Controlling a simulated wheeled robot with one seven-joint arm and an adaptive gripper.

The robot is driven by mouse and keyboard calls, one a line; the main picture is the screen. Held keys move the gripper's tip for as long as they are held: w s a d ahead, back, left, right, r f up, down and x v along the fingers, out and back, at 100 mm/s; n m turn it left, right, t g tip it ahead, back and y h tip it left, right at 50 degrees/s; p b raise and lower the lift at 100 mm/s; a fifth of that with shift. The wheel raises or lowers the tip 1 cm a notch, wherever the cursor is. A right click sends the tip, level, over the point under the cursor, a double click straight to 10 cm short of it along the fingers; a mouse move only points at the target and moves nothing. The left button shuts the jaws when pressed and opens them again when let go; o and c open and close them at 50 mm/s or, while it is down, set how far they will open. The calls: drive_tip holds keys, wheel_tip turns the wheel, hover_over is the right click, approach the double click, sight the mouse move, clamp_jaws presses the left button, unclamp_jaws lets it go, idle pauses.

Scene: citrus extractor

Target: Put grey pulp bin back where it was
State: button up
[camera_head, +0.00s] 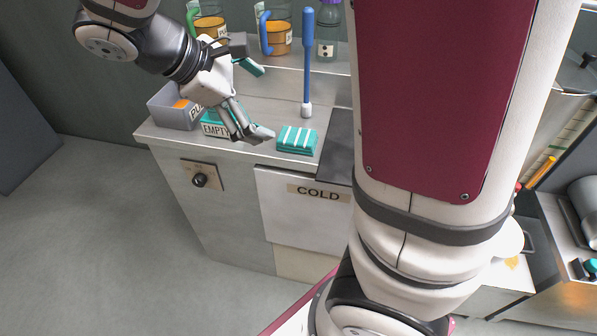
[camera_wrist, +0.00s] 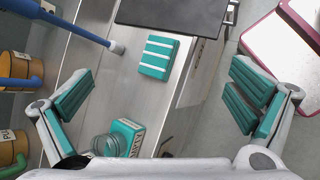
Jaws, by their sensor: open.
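The grey pulp bin (camera_head: 168,116) stands on the left end of the metal counter in the head view. I cannot make out the bin in the wrist view.
A teal striped sponge (camera_head: 297,140) and an upright blue-handled tool (camera_head: 307,60) are to the right. Orange-filled jugs (camera_head: 278,40) and a bottle (camera_head: 327,35) stand behind. The COLD panel (camera_head: 305,210) is below the counter edge.

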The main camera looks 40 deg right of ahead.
drive_tip(key=s+a+m+t+y, duration=0.1)
drive_tip(key=s+a+m+y, duration=0.2)
drive_tip(key=s, duration=0.7)
drive_tip(key=s+a+r+m+t+y, duration=0.1)
drive_tip(key=s+a+m+y, duration=0.2)
drive_tip(key=s, duration=0.8)
drive_tip(key=m+y, duration=0.2)
drive_tip(key=m, duration=0.1)
drive_tip(key=shift+a+m+y, duration=0.4)
